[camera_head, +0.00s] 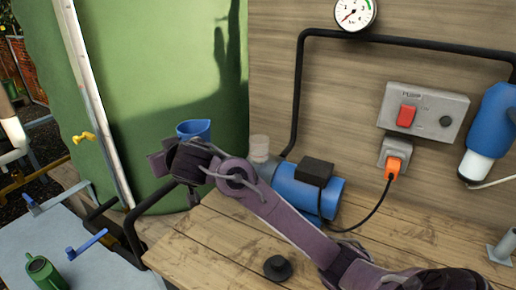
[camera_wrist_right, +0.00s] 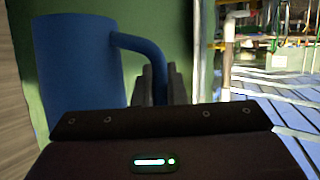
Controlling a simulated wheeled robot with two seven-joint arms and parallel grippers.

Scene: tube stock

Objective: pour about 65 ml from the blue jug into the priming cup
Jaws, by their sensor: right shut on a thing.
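The blue jug (camera_head: 194,130) is up in the air in front of the green tank, its rim showing above my right gripper (camera_head: 182,158). It looks about upright. In the right wrist view the jug (camera_wrist_right: 78,70) fills the left side, and my right gripper (camera_wrist_right: 158,85) is shut on its handle (camera_wrist_right: 148,48). The jug's contents are not visible. The clear priming cup (camera_head: 259,147) stands on the pump fitting, to the right of the jug and apart from it. My wrist hides part of the area below the cup. My left gripper is not in view.
The blue pump (camera_head: 310,187) sits on the wooden bench behind my right forearm. A black cap (camera_head: 278,268) lies at the bench front. A black pipe (camera_head: 298,90) rises beside the cup. The green tank (camera_head: 165,70) stands behind the jug. A green can (camera_head: 42,272) is at lower left.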

